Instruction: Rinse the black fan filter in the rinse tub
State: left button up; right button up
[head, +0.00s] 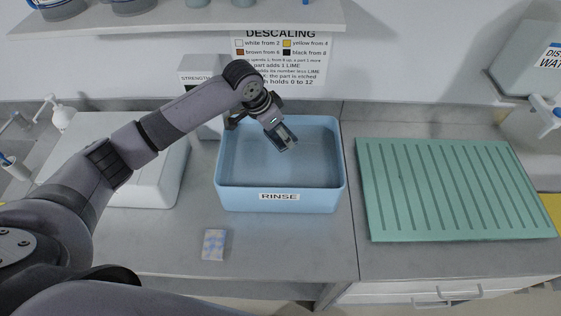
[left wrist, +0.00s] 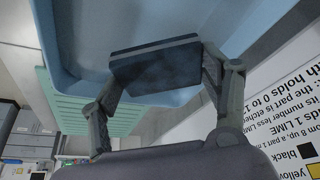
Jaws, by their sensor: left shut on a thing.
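The blue rinse tub (head: 235,199), labelled RINSE, stands on the counter in the middle of the head view. Its wall also shows in the left wrist view (left wrist: 80,35). My left gripper (head: 281,137) is over the back part of the tub, tilted down. It is shut on the black fan filter, a flat dark rectangular piece (left wrist: 155,66) held between both fingers in the left wrist view. In the head view the filter is small and partly hidden by the gripper. I cannot tell whether it touches any water. My right gripper is not in view.
A green ribbed drain mat (head: 440,190) lies right of the tub. A white sink-like box (head: 140,190) stands to the left, under my arm. A small patterned packet (head: 214,245) lies in front of the tub. A descaling notice (head: 300,75) hangs behind.

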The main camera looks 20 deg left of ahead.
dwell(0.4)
pick_arm(q)
jog(key=shift+r, duration=2)
